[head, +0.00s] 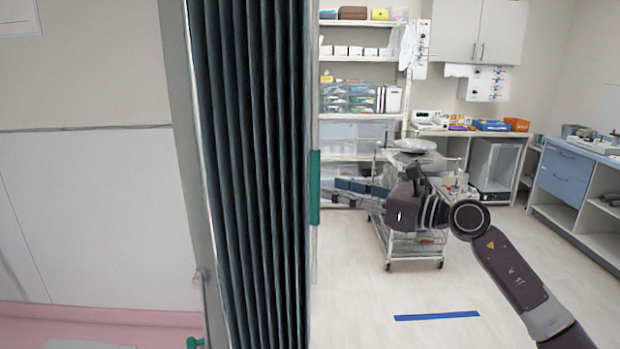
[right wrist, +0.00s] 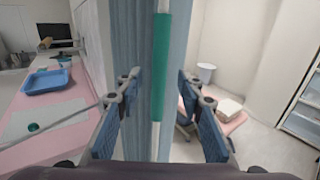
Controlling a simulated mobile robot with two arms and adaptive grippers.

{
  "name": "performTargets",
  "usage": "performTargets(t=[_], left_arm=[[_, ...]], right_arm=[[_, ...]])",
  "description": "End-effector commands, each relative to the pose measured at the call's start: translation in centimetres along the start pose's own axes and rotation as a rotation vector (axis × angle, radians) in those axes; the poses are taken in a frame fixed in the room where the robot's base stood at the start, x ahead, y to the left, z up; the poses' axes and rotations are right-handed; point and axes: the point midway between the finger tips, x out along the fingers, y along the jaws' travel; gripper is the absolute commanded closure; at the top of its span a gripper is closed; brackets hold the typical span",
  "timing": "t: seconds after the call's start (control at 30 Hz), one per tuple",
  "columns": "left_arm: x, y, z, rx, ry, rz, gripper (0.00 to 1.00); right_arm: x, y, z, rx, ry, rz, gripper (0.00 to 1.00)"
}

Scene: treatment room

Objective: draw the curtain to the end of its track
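The curtain (head: 255,170) is dark grey-blue and hangs in tight vertical folds at the left centre of the head view. A green handle (head: 314,187) runs upright along its right-hand edge. My right gripper (head: 338,190) comes in from the right with its fingers pointing at this handle. In the right wrist view, the handle (right wrist: 161,65) and the curtain's edge stand between the two widely spread fingers of my right gripper (right wrist: 158,90). The fingers are open, with gaps on both sides. I cannot tell how deep the handle sits between them. My left gripper does not show.
A wire trolley (head: 415,245) stands behind my right gripper. Shelves (head: 360,115) and a blue-drawer counter (head: 567,172) line the far side. The pale floor has a blue tape strip (head: 436,316). The right wrist view shows a blue tray (right wrist: 48,80) on a pink surface.

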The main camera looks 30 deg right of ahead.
Motion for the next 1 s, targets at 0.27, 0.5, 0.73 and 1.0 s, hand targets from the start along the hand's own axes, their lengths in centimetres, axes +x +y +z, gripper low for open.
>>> performTargets(t=[0.27, 0.5, 0.73, 1.0], left_arm=[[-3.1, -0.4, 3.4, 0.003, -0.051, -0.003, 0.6], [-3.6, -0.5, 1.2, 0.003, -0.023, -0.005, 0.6], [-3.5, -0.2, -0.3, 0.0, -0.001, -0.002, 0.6], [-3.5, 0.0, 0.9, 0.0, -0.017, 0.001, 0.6]], right_arm=[[4.4, 0.0, 0.6, 0.008, -0.005, 0.001, 0.65], [6.2, 0.0, 0.2, 0.007, -0.002, 0.001, 0.65], [6.3, 0.0, 0.0, 0.006, -0.002, 0.0, 0.65], [6.3, 0.0, 0.0, 0.007, -0.002, 0.0, 0.92]])
